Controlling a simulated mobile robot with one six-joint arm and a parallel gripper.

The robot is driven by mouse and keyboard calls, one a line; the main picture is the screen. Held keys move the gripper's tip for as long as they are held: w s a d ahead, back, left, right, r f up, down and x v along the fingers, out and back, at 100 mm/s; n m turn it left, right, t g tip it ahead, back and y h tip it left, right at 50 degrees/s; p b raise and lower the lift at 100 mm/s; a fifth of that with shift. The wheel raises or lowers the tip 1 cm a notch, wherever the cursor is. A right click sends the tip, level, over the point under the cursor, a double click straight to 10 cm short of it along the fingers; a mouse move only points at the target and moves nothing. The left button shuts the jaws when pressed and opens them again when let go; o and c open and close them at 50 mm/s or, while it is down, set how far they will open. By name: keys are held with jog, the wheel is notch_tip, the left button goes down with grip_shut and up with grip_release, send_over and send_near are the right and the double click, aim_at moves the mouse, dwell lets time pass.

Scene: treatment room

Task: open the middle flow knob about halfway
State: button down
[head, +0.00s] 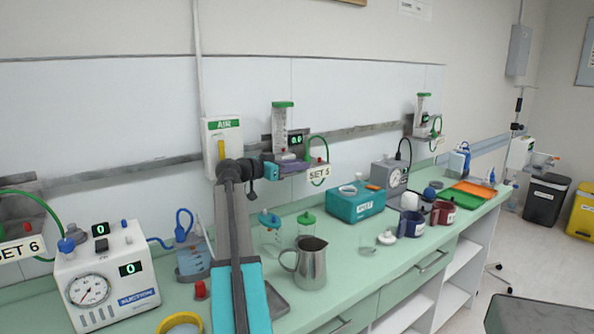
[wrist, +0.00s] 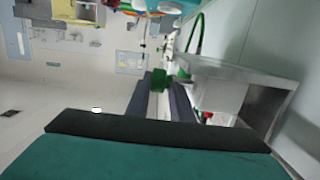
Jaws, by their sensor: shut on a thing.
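The middle flow meter (head: 280,128) is a clear upright tube with a green cap on the wall rail, above the SET 5 label (head: 319,174). Its small display (head: 296,139) appears to read 0.0. My gripper (head: 271,168) is at the base of this meter and hides the knob in the head view. In the wrist view, a green knob (wrist: 158,80) shows at the fingertips, and my gripper (wrist: 159,95) is shut on it. How far the knob is turned cannot be seen.
A white AIR box (head: 222,135) is on the wall just left of my gripper. A green hose (head: 325,148) loops at the meter's right. Below stand a steel jug (head: 311,262), a green-lidded jar (head: 306,224) and a teal box (head: 356,203) on the green counter.

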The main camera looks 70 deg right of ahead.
jog(key=shift+s+a+f, duration=0.15)
jog(key=shift+s+f, duration=0.05)
jog(key=c, duration=1.7)
grip_release()
jog(key=shift+r, duration=0.1)
jog(key=shift+w+a+r, duration=0.1)
jog(key=shift+w+a, duration=0.15)
jog(key=shift+a, duration=0.05)
jog(key=shift+b+v, duration=0.45)
jog(key=shift+v, duration=2.9)
